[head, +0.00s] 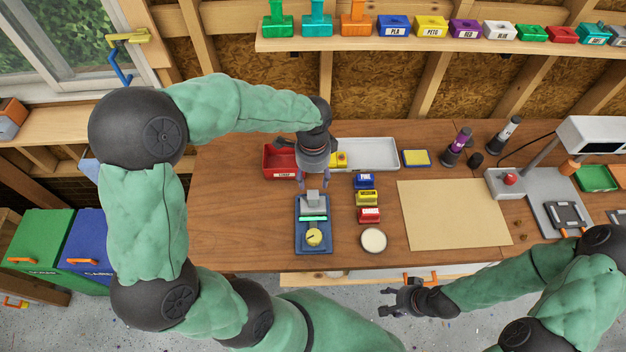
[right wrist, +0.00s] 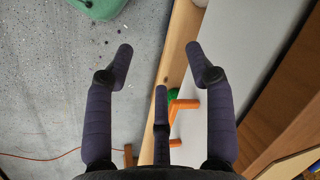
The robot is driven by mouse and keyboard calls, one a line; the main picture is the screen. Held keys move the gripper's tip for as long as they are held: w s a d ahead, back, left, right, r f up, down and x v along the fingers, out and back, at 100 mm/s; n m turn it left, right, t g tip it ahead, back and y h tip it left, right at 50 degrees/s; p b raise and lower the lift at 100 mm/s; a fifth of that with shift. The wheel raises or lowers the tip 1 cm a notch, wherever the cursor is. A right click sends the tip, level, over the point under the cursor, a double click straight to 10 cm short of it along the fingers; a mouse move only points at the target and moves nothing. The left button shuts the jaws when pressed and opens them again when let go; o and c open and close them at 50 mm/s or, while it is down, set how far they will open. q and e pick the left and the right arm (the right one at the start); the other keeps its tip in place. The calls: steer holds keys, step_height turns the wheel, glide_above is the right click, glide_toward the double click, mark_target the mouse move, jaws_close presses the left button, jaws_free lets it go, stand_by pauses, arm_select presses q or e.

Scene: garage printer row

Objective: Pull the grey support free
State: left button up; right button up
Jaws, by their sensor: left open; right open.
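The grey support (head: 312,204) looks like a small grey block at the back of a blue fixture (head: 302,246) on the bench. I cannot tell whether the fingertips touch the support. My right gripper (head: 390,301) is open and empty, in front of the bench; its spread fingers also show in the right wrist view (right wrist: 159,62).
A red bin (head: 278,160) and a white tray (head: 372,152) stand behind the fixture. Blue, yellow and red labelled blocks (head: 368,198) and a round white-topped dish (head: 374,240) stand right of it. A bare tan mat (head: 450,215) lies further right.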

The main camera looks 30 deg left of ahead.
mark_target(313, 195)
arm_select(q)
steer(key=n, duration=0.4)
steer(key=shift+n, duration=0.4)
steer(key=n, duration=0.3)
steer(key=shift+n, duration=0.4)
steer(key=n, duration=0.5)
steer(key=shift+n, duration=0.4)
steer(key=n, duration=0.4)
steer(key=shift+f, duration=0.1)
steer(key=n, duration=1.6)
steer(key=shift+n, duration=0.4)
steer(key=shift+f+n, duration=0.3)
steer(key=shift+f, duration=0.05)
steer(key=shift+f+b, duration=2.75)
steer(key=shift+f, duration=2.35)
